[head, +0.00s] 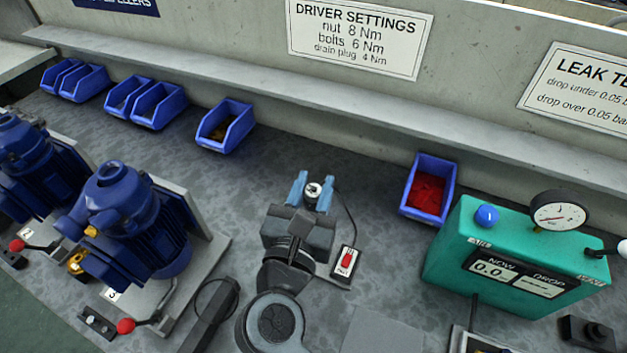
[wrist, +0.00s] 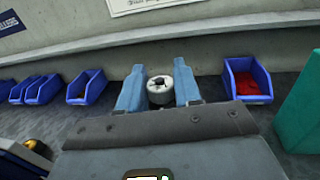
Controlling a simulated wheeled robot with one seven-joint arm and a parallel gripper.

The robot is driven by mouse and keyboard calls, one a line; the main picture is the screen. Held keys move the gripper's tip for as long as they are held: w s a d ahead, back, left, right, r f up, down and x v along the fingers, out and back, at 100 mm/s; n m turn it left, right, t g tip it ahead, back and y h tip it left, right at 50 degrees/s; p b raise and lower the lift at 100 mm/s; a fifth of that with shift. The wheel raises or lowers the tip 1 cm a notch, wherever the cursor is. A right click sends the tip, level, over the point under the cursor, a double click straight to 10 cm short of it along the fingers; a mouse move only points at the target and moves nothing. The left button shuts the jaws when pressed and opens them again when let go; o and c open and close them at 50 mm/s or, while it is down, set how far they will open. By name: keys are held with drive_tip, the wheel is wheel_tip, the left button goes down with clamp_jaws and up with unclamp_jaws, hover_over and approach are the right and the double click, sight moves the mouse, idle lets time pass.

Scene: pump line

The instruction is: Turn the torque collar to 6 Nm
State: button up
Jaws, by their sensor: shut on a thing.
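My gripper (head: 312,192) reaches over the bench with its two blue fingers shut on the torque collar (head: 314,189), a small round whitish piece with a dark centre. In the wrist view the collar (wrist: 159,91) sits between the fingertips of the gripper (wrist: 159,88). The tool below the collar is mostly hidden by my gripper. No readable torque mark shows on the collar. The driver settings sign (head: 357,36) on the wall reads nut 8 Nm, bolts 6 Nm, drain plug 4 Nm.
A small plate with a red switch (head: 347,260) lies right of my gripper, with a dark cable near it. Blue pumps (head: 130,215) stand left. A green leak tester (head: 470,235) stands right. Blue bins (head: 225,125) line the back, one holding red parts (head: 427,192).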

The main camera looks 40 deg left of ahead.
drive_tip(key=n+g+y+p, duration=0.1)
drive_tip(key=p, duration=0.1)
drive_tip(key=n+y+p, duration=0.1)
drive_tip(key=y+p, duration=0.1)
drive_tip(key=shift+w+r+g, duration=0.1)
drive_tip(key=shift+r+g, duration=0.15)
drive_tip(key=shift+g, duration=0.15)
drive_tip(key=shift+f+n+g+y+p, duration=0.25)
drive_tip(key=shift+n+g+y+p, duration=0.2)
drive_tip(key=shift+n+y, duration=0.2)
drive_tip(key=o, duration=1)
drive_tip(key=shift+c, duration=0.2)
drive_tip(key=v, duration=0.8)
